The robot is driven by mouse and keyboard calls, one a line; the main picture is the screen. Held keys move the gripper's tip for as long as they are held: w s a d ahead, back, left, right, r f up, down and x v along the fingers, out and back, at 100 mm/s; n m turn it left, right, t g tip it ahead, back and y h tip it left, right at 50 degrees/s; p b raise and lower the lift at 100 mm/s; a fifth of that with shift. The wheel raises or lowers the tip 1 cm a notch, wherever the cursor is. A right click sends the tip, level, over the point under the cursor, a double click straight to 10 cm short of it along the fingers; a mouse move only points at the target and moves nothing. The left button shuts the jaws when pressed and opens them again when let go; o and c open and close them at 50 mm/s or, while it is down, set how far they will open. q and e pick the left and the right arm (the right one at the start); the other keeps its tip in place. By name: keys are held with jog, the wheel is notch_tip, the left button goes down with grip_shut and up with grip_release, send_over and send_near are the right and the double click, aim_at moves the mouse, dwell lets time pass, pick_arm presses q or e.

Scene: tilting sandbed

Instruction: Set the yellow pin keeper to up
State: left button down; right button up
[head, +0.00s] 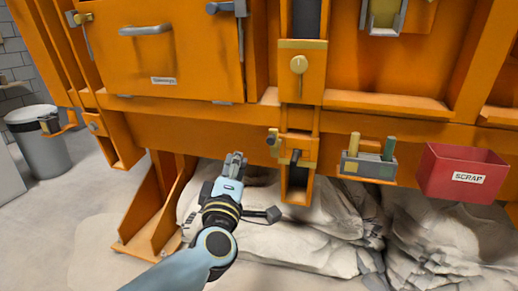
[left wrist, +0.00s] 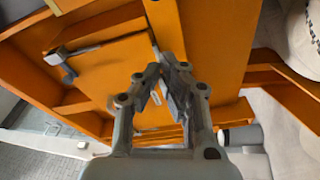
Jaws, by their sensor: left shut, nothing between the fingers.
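A smaller yellow piece (head: 273,137) sits lower, beside a dark pin (head: 295,158) on an orange bracket; I cannot tell which yellow part is the pin keeper. My left gripper (head: 235,158) is shut and empty, below and left of the round keeper and left of the smaller piece, apart from both. Its fingers also show in the left wrist view (left wrist: 166,80). My right gripper is not in view.
An orange door with a grey handle (head: 146,29) is at upper left. A grey holder (head: 368,166) with green and yellow sticks and a red scrap bin (head: 462,173) are at right. Pale sacks (head: 300,240) lie below the frame. A grey bin (head: 38,140) stands far left.

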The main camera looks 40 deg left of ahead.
aim_at(273, 147)
pick_arm(q)
jog(key=w+d+m+t+h, duration=0.15)
jog(key=d+m+h, duration=0.3)
jog(key=m, duration=1.25)
jog(key=w+d+m+t+h, duration=0.1)
jog(key=w+d+m+h, duration=0.3)
jog(key=m, duration=1.3)
jog(key=w+r+y+b, duration=0.1)
jog(key=w+r+y, duration=0.1)
jog(key=w, duration=0.6)
jog(key=shift+h, duration=0.25)
jog(key=a, duration=0.1)
jog(key=s+a+b, duration=0.1)
jog(key=s+a+f, duration=0.1)
jog(key=shift+a, duration=0.3)
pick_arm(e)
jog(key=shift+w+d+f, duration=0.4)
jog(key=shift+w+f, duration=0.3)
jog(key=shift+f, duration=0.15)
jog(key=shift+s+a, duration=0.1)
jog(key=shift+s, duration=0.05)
